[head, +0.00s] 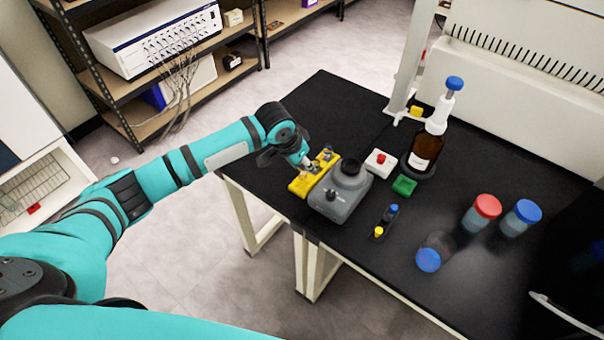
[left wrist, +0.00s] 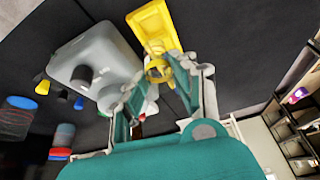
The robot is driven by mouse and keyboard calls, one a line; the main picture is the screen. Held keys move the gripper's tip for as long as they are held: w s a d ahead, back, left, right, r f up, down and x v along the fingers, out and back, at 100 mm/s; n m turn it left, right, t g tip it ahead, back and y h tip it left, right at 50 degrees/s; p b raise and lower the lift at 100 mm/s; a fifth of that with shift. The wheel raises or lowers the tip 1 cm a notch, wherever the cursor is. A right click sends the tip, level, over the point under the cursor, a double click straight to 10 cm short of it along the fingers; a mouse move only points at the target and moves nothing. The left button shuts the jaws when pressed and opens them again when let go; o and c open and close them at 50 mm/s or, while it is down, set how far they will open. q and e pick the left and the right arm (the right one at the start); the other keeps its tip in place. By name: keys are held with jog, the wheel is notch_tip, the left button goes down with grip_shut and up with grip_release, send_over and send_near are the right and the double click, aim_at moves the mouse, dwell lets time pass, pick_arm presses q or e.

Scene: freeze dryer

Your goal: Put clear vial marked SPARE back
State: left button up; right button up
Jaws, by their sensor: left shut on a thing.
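My left gripper (head: 306,164) is at the yellow rack (head: 299,188) near the left edge of the black bench. In the left wrist view its two fingers (left wrist: 157,82) close around a small clear item (left wrist: 157,70), apparently a vial, with yellow showing through or around it. The fingers hide much of it, and no SPARE marking is legible. The yellow rack (left wrist: 148,22) lies just beyond the fingertips. I cannot tell whether the item is seated in the rack or above it. Another small vial-like item (head: 327,153) shows at the rack's far end. My right gripper is not in view.
A white box with a red button (head: 379,162), a green block (head: 404,185), a brown dispenser bottle (head: 426,145), a small dark holder (head: 386,221) and several capped bottles (head: 482,213) stand to the right.

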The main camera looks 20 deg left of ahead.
aim_at(302, 173)
pick_arm(q)
jog(key=f, duration=0.4)
jog(key=shift+w+a+f, duration=0.1)
jog(key=shift+a+f, duration=0.05)
jog(key=shift+a, duration=0.05)
jog(key=shift+f+p, duration=0.3)
jog(key=shift+f, duration=0.05)
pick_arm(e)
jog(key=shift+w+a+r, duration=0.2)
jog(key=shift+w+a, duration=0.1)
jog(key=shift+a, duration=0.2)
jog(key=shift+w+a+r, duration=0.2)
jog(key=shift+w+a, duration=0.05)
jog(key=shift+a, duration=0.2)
pick_arm(q)
jog(key=shift+f, duration=0.1)
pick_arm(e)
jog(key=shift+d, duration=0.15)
pick_arm(q)
jog(key=o, duration=1)
jog(key=shift+c, duration=0.2)
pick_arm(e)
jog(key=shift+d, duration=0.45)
